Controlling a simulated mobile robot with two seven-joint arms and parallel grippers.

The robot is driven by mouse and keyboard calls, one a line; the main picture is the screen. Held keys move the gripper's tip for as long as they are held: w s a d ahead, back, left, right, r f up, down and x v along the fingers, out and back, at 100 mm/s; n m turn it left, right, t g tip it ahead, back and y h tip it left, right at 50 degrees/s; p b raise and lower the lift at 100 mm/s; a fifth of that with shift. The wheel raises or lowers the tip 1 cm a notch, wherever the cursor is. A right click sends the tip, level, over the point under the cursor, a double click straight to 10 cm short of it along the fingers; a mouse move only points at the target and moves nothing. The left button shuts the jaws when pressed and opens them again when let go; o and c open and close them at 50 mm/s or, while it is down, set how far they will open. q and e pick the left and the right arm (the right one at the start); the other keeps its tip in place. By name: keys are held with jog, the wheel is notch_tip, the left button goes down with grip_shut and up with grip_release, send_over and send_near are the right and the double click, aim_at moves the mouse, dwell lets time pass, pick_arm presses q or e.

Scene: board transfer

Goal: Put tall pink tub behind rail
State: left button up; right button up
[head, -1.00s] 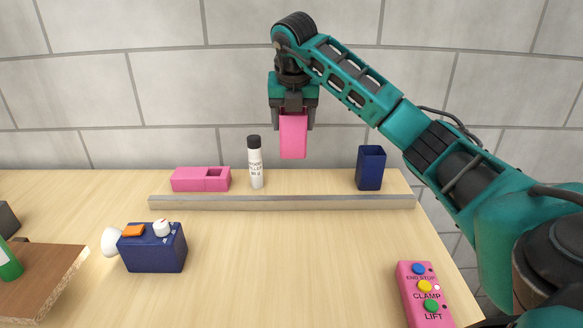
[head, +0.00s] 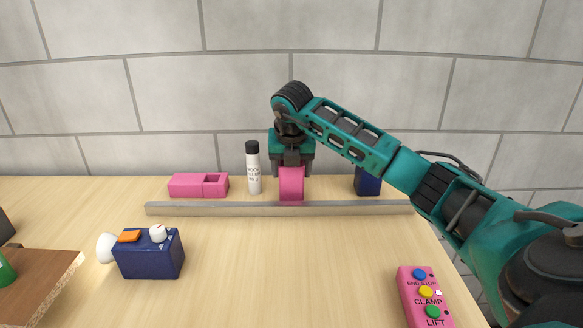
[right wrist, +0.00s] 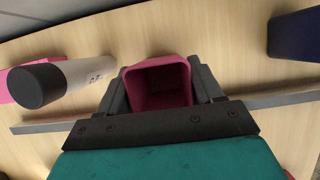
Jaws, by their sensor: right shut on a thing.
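The tall pink tub (head: 291,186) is upright in my right gripper (head: 291,172), just behind the rail (head: 240,209). The rail hides the tub's base, so I cannot tell whether it touches the table. In the right wrist view the tub's open top (right wrist: 158,82) shows between the two fingers of my right gripper (right wrist: 160,88), which are shut on its sides. The rail (right wrist: 275,98) passes under the gripper in that view. My left gripper is not in view.
Behind the rail, a white bottle with a dark cap (head: 253,170) and a low pink box (head: 198,185) stand left of the tub. A dark blue tub (head: 367,182) stands right. In front are a blue box (head: 148,255) and a pink button panel (head: 424,296). The middle table is clear.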

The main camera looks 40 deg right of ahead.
jog(key=shift+f, duration=0.15)
jog(key=o, duration=1)
jog(key=shift+o, duration=0.2)
jog(key=shift+a+r, duration=0.1)
jog(key=shift+r, duration=0.45)
jog(key=p+v, duration=0.1)
jog(key=v, duration=1)
jog(key=shift+r, duration=0.15)
jog(key=shift+s, duration=0.1)
